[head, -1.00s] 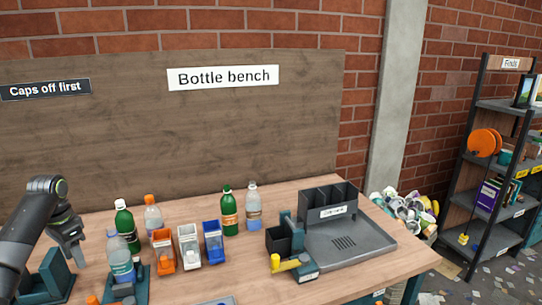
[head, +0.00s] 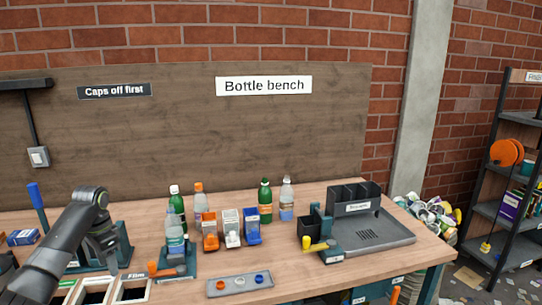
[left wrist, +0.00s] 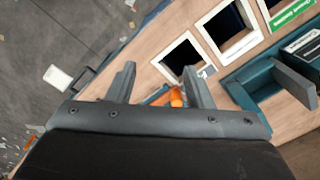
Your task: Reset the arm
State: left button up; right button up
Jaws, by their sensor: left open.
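My left gripper (head: 107,256) is at the left of the bench in the head view, pointing down above the tabletop near the teal fixtures. In the left wrist view its two fingers (left wrist: 158,86) stand apart with nothing held between them. An orange part (left wrist: 175,97) shows beyond the fingers, and I cannot tell how far below it lies. My right gripper is in neither view.
A clear bottle (head: 175,232) stands in a teal holder with an orange handle. More bottles (head: 265,200) and small coloured bins (head: 231,228) stand behind. A tray with caps (head: 240,284), white-framed openings (head: 132,291) and a grey drain tray (head: 365,238) are nearby.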

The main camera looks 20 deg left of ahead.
pick_arm(q)
jog(key=s+d+f+y, duration=0.1)
jog(key=s+d+f, duration=0.5)
jog(key=d+f, duration=0.35)
jog(key=s+d+f, duration=0.5)
jog(key=d+f, duration=0.3)
jog(key=f, duration=0.3)
jog(key=s+d+r+n+t, duration=0.25)
jog(key=s+d, duration=0.35)
jog(key=s, duration=0.3)
jog(key=s+d+r+n+t, duration=0.1)
jog(key=s+d+r+n, duration=0.15)
jog(key=s+d, duration=0.45)
jog(key=s+a+f+m+g, duration=0.1)
jog(key=a+f, duration=0.1)
jog(key=f, duration=1.1)
jog(key=s+a+f, duration=0.1)
jog(key=a+f, duration=0.1)
jog(key=f, duration=1)
jog(key=s+d+f+g, duration=0.1)
jog(key=s+f, duration=1.3)
jog(key=f, duration=0.1)
jog(key=shift+s+d+f, duration=0.3)
jog(key=shift+d+f, duration=0.05)
jog(key=shift+f, duration=0.05)
